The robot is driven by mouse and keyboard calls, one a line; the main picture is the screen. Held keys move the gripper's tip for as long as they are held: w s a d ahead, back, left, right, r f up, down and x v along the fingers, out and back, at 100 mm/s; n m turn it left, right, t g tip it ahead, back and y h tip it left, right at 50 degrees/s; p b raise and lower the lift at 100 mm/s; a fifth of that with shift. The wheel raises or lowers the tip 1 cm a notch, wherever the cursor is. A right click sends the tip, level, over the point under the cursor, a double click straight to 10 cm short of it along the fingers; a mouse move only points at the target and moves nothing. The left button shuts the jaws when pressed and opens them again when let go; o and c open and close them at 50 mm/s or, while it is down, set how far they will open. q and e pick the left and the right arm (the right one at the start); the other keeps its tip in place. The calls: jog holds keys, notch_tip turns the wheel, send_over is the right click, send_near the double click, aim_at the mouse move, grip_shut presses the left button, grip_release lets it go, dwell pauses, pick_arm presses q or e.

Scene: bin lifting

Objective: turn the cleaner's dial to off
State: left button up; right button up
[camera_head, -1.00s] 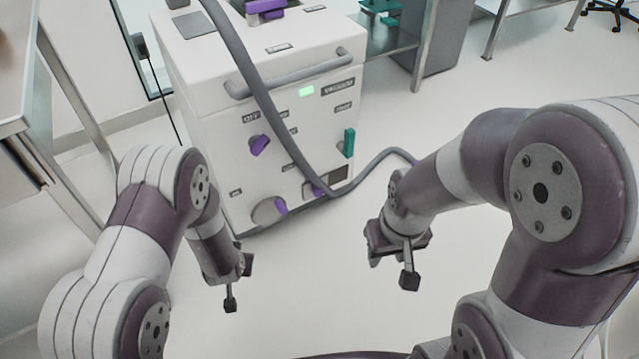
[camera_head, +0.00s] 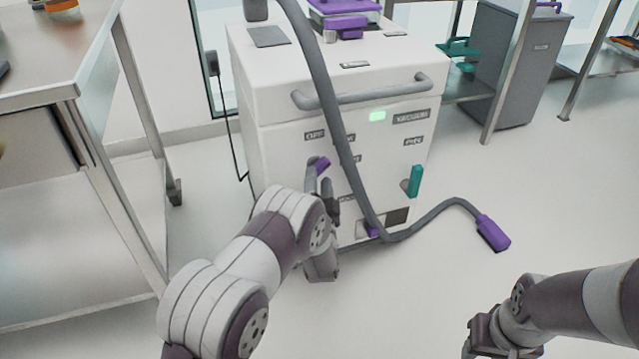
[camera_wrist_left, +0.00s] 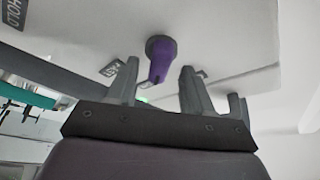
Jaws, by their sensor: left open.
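The white cleaner (camera_head: 285,140) stands ahead of me with a lit green indicator (camera_head: 377,116) on its front. Its purple dial (camera_head: 322,165) is on the upper left of the front panel, partly covered by my left gripper. My left gripper (camera_head: 323,190) is open, close in front of the dial. In the left wrist view the purple dial (camera_wrist_left: 160,58) shows just beyond and between the open fingertips (camera_wrist_left: 158,82), with no clear contact. My right gripper (camera_head: 490,340) is at the lower right, cut by the frame edge, away from the cleaner; its fingers are not clear.
A grey hose (camera_head: 325,80) hangs across the cleaner's front, right of the dial, and ends in a purple nozzle (camera_head: 494,233) on the floor. A grey handle bar (camera_head: 375,95) and a teal lever (camera_head: 415,181) stick out. A metal table (camera_head: 60,95) stands left.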

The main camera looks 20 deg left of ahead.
pick_arm(q)
jog(key=shift+x, duration=1.2)
grip_shut()
pick_arm(e)
jog(key=shift+f, duration=0.55)
